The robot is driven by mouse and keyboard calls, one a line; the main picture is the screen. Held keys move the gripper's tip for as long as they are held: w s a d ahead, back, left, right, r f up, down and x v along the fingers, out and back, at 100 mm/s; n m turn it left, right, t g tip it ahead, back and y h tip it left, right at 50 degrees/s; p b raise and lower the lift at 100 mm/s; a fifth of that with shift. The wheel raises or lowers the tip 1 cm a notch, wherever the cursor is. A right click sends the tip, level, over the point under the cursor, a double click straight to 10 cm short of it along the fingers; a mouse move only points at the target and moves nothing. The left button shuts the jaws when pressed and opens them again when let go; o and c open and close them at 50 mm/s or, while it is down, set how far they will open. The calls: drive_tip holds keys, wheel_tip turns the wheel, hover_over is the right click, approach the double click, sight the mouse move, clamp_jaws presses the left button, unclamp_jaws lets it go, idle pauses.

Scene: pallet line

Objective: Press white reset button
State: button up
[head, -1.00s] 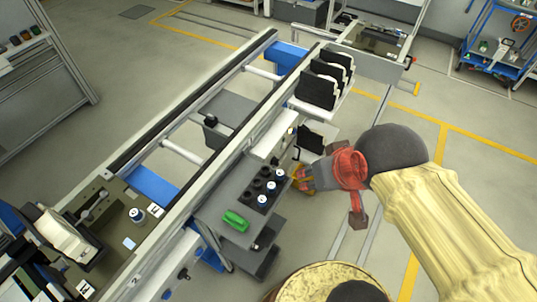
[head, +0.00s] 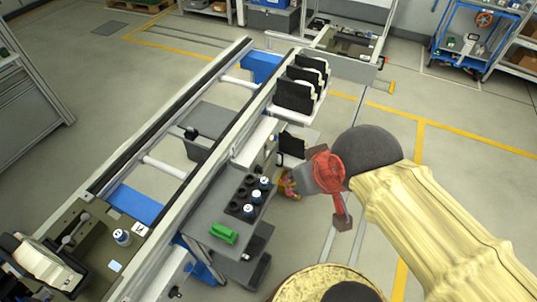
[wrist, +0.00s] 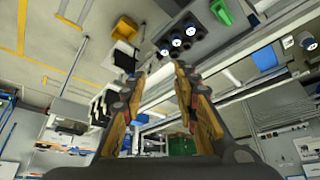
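My gripper (head: 289,185) is beside the conveyor, just right of the grey shelf with the black cup tray. In the wrist view my gripper (wrist: 160,74) shows two orange-brown fingers spread apart with nothing between them. A long white housing (head: 256,143) runs along the conveyor side above the tray; the same pale bar seems to show between the fingers in the wrist view (wrist: 158,92). A small pale spot (head: 271,138) sits at the housing's far end. I cannot tell whether it is the white reset button. No contact with the gripper is visible.
The black tray (head: 238,199) holds several blue-and-white cylinders. A green part (head: 224,233) lies on the shelf in front. Black-and-white plates (head: 297,92) stand in a rack farther along the conveyor. Floor to the right is open.

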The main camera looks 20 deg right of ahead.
drive_tip(key=c, duration=0.6)
clamp_jaws()
idle(0.8)
